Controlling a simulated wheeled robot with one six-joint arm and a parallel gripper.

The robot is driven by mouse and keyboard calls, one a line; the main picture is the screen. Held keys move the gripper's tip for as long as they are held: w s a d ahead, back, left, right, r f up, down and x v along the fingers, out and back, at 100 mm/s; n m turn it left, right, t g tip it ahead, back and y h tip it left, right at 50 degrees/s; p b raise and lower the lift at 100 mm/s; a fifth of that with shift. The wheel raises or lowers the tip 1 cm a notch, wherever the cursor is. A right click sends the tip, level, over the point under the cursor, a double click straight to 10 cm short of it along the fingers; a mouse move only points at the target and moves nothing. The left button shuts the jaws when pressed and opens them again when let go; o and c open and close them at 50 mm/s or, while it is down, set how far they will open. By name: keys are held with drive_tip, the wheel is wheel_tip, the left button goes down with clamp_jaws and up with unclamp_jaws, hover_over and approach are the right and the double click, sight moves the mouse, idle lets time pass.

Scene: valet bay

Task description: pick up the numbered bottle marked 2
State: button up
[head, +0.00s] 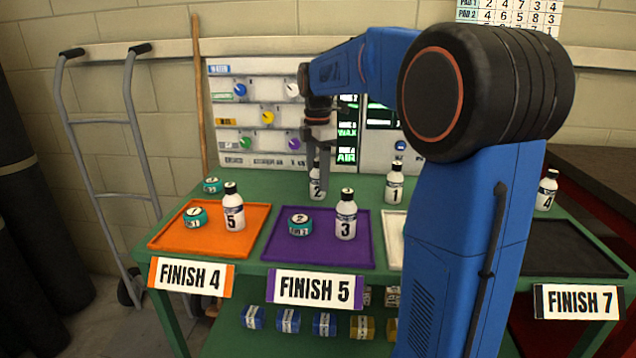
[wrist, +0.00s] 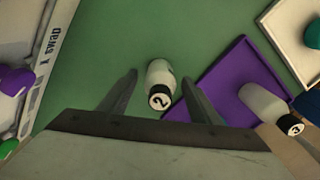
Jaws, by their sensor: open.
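My gripper (head: 320,165) points down at the bottle, open and empty. Its two spread fingers also show in the wrist view (wrist: 158,82).
Bottle 1 (head: 394,184) stands right of bottle 2. Bottle 3 (head: 346,216) and a teal tin (head: 300,221) are on the purple tray (head: 275,252). Bottle 5 (head: 233,208) is on the orange tray (head: 180,243). A control panel (head: 262,120) stands behind.

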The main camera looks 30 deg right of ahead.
drive_tip(key=shift+c, duration=0.6)
drive_tip(key=c, duration=1.1)
